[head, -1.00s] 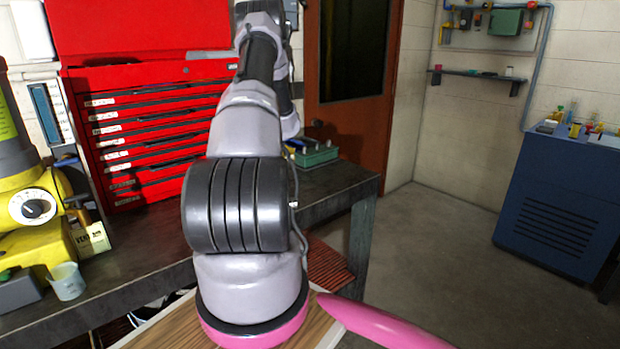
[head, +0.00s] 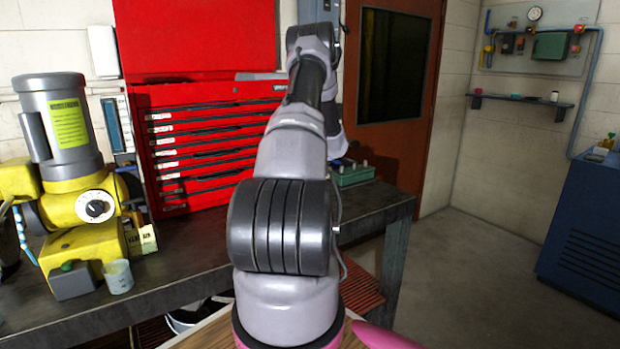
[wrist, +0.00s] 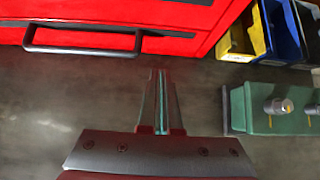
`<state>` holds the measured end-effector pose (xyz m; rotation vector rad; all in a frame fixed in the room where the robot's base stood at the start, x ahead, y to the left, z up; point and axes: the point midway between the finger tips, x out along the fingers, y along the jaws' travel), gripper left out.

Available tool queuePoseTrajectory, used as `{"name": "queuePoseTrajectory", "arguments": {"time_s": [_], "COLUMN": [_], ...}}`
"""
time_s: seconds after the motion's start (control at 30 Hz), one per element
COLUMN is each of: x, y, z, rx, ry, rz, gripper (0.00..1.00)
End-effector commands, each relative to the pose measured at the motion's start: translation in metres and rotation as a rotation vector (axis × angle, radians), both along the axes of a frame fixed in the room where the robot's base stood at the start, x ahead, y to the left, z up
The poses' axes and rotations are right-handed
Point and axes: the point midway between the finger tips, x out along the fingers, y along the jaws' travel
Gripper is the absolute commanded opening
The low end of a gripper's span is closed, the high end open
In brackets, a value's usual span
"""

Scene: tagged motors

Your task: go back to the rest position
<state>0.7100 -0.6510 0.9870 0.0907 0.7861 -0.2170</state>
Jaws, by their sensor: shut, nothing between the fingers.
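My gripper (wrist: 160,100) shows in the wrist view, with its two fingers together and nothing between them. It points over the dark grey workbench top, in front of the red tool chest (wrist: 120,15) and its black handle. A green block (wrist: 275,108) with metal pegs lies to the right of the fingers, apart from them. In the head view my arm stretches forward over the workbench (head: 190,275), and the gripper itself is hidden behind the arm links.
The red tool chest (head: 200,140) stands at the back of the bench. A yellow and grey machine (head: 80,200) and a small white cup (head: 118,276) are at left. The green block (head: 352,174) sits near the bench's right end. Blue and yellow bins (wrist: 275,30) show at upper right.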

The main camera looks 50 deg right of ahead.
Motion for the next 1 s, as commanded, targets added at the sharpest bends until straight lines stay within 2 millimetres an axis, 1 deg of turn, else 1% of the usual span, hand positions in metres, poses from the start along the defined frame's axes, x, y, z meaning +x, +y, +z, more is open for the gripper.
{"name": "queuePoseTrajectory", "arguments": {"time_s": [0.03,0.2,0.3,0.4,0.5,0.77,0.87,0.93,0.97,1.0], "x": [-0.007,-0.033,-0.045,-0.054,-0.059,-0.062,-0.059,-0.051,-0.045,-0.037], "y": [0.001,0.007,0.009,0.012,0.013,0.014,0.018,0.03,0.039,0.053], "z": [0.013,0.037,0.049,0.058,0.063,0.065,0.07,0.081,0.089,0.102], "rx": [-0.005,-0.004,-0.003,-0.003,-0.002,-0.002,-0.01,-0.029,-0.044,-0.067], "ry": [-0.005,-0.003,-0.002,-0.002,-0.002,0.0,-0.001,0.0,0.0,0.001], "rz": [-0.001,-0.002,-0.003,-0.001,-0.001,-0.001,0.014,0.057,0.087,0.136], "gripper": [0.0,0.0,0.0,0.0,0.0,0.0,0.0,0.0,0.0,0.0]}}
